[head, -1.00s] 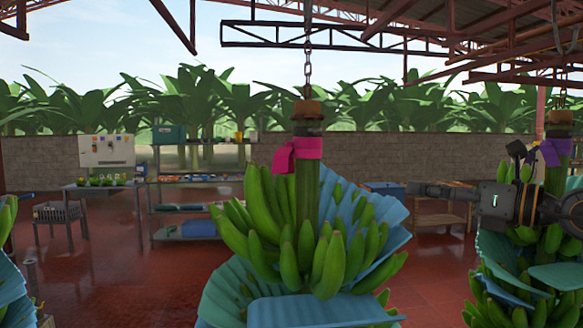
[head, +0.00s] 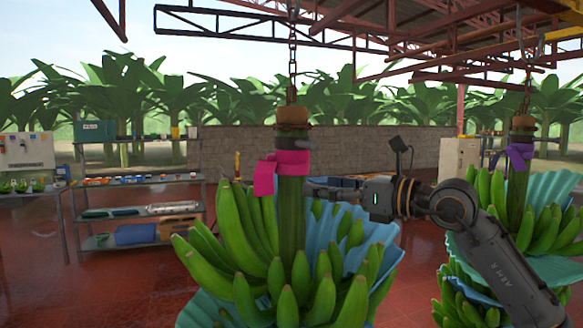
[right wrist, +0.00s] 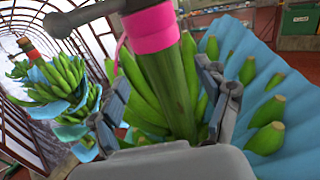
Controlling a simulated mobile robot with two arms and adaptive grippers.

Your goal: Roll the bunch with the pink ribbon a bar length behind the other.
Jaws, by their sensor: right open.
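The bunch with the pink ribbon (head: 250,265) hangs upright by a chain in the middle of the head view. Its pink ribbon (head: 282,165) is tied round the stem below a brown cap. The other bunch, with a purple ribbon (head: 519,155), hangs at the right, partly behind my right arm. My right gripper (head: 318,188) is at the pink bunch's stem, just below the ribbon. In the right wrist view its open fingers (right wrist: 166,105) stand either side of the green stem (right wrist: 164,88); contact cannot be told. My left gripper does not show.
Blue sheets (head: 345,240) spread among the bananas. Another bunch (right wrist: 62,82) hangs at the left of the right wrist view. Steel shelves (head: 140,210) stand back left, a cabinet (head: 459,158) back right, before a block wall (head: 260,150). Roof beams cross overhead.

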